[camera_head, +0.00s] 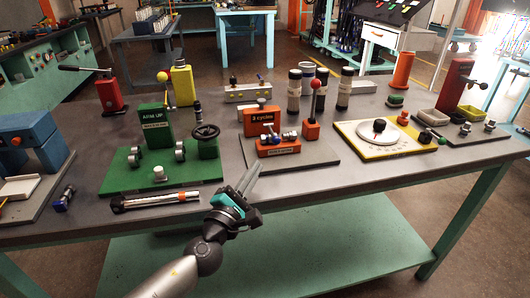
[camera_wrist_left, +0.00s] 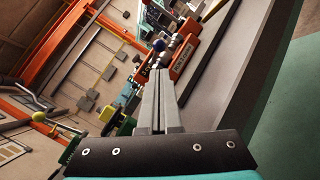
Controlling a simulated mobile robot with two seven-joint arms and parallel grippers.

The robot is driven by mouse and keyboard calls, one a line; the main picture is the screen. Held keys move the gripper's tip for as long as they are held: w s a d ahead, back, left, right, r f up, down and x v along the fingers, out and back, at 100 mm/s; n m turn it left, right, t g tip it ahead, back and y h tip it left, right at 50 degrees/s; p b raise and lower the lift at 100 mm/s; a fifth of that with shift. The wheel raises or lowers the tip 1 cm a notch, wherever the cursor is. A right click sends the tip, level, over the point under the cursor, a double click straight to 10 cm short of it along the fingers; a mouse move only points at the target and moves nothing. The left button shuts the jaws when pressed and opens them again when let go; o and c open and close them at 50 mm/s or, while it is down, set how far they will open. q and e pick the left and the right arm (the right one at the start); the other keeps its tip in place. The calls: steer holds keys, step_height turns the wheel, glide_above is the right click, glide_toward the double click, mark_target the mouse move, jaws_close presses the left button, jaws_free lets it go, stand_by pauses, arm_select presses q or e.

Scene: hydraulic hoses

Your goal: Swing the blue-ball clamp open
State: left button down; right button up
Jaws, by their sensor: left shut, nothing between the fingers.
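In the left wrist view a dark blue ball (camera_wrist_left: 159,45) shows just beyond the fingertips, beside the orange fixture (camera_wrist_left: 185,54). Whether the clamp is open or shut is unclear. My left gripper (camera_head: 257,167) is shut and empty, in front of the fixture and apart from it. My right gripper is not in view.
A green "ARM UP" fixture (camera_head: 151,178) stands to the left, with a torque wrench (camera_head: 155,201) before it. A yellow-edged dial board (camera_head: 383,141) lies to the right. A red-ball lever (camera_head: 312,115) and dark cylinders (camera_head: 294,91) stand close behind the clamp.

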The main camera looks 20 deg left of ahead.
mark_target(273, 134)
arm_select(q)
steer(key=shift+w+d+r, duration=0.1)
steer(key=shift+w+r, duration=0.05)
steer(key=shift+w, duration=0.95)
steer(key=shift+w+r, duration=0.15)
steer(key=shift+w, duration=0.95)
steer(key=shift+w+d+r, duration=0.1)
steer(key=shift+w+r, duration=0.05)
steer(key=shift+w, duration=0.95)
steer(key=shift+r, duration=0.1)
